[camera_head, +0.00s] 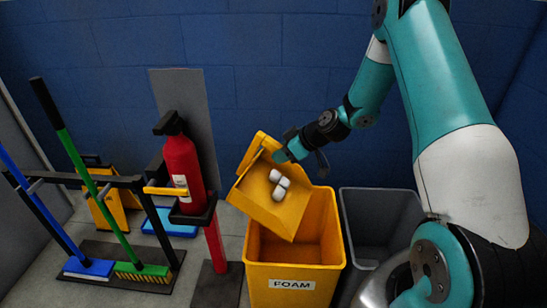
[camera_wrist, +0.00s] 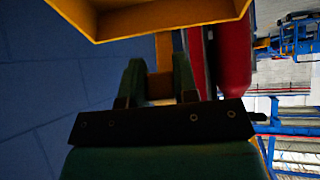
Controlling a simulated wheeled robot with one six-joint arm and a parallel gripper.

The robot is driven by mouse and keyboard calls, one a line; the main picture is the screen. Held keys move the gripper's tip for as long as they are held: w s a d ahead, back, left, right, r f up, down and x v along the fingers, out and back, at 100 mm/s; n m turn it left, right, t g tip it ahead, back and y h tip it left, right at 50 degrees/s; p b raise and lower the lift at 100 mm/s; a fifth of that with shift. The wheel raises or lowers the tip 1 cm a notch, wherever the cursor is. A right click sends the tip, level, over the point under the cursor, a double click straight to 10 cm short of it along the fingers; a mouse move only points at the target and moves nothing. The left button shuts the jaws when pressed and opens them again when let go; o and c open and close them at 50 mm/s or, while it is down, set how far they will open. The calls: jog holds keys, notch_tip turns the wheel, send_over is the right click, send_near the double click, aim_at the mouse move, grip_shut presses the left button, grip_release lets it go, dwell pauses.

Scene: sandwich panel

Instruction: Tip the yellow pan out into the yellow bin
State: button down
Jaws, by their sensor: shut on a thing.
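The yellow pan (camera_head: 264,208) is tilted steeply over the yellow bin (camera_head: 291,274), its open side facing the head camera. Several white foam pieces (camera_head: 277,190) lie inside the pan. The yellow bin carries a label reading FOAM. My gripper (camera_head: 282,153) is shut on the pan's handle at its upper edge. In the wrist view the two green fingers (camera_wrist: 160,83) close around the yellow handle, and the pan (camera_wrist: 150,20) fills the top. The bin's inside is partly hidden by the pan.
A grey bin (camera_head: 380,225) stands right beside the yellow bin. A red extinguisher (camera_head: 183,168) on a stand is close on the left. A rack with a green broom (camera_head: 142,272) and a blue broom (camera_head: 88,267) stands farther left. A blue wall is behind.

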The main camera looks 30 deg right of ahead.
jog(key=s+d+f+t+y+b, duration=0.1)
jog(key=s+d+t+y+b, duration=0.3)
jog(key=s+d+b, duration=0.4)
jog(key=s+t+b, duration=0.1)
jog(key=s+b, duration=0.2)
jog(key=b, duration=0.3)
jog(key=shift+d, duration=0.35)
dwell(0.4)
jog(key=shift+s, duration=0.1)
jog(key=shift+b, duration=0.3)
dwell(1.0)
dwell(0.5)
